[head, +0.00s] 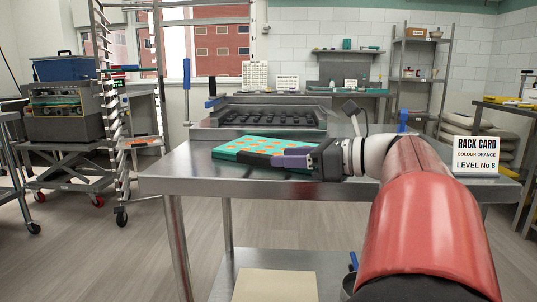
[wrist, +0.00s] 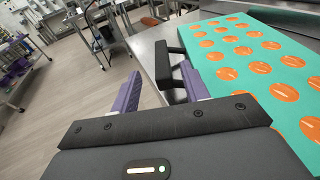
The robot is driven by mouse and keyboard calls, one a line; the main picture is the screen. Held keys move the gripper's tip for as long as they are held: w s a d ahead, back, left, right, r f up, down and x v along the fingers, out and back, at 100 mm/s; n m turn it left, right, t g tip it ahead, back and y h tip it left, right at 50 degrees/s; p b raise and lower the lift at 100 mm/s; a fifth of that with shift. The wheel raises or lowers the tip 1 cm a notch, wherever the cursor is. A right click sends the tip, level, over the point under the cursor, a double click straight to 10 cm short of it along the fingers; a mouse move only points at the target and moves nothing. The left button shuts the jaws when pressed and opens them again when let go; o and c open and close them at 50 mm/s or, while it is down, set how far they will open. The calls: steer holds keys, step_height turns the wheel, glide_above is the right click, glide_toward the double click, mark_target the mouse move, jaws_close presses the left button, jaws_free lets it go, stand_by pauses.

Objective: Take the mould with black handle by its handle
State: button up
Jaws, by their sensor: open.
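The mould (head: 240,143) is a flat teal slab with rows of orange rounds. It lies on the steel table, and in the wrist view it fills the right side (wrist: 309,82). Its black handle (wrist: 162,66) is a bracket standing out from the mould's near left edge. My gripper (wrist: 160,74) is open, with purple fingers on either side of the handle's bar. The right finger is close to the handle and the mould's edge; the left finger is well clear. In the head view my gripper (head: 284,160) is low beside the mould, partly hiding its near edge and handle.
The steel table (head: 190,180) has bare room left of the mould. A rack card sign (head: 476,155) reading "colour orange, level no 8" stands at the right. A tall rack trolley (head: 122,130) is at the left.

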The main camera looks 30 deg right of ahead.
mark_target(267, 156)
steer(key=x, duration=0.5)
steer(key=shift+w+a+f, duration=0.1)
steer(key=shift+w+f, duration=0.05)
steer(key=shift+w, duration=0.15)
jaws_close()
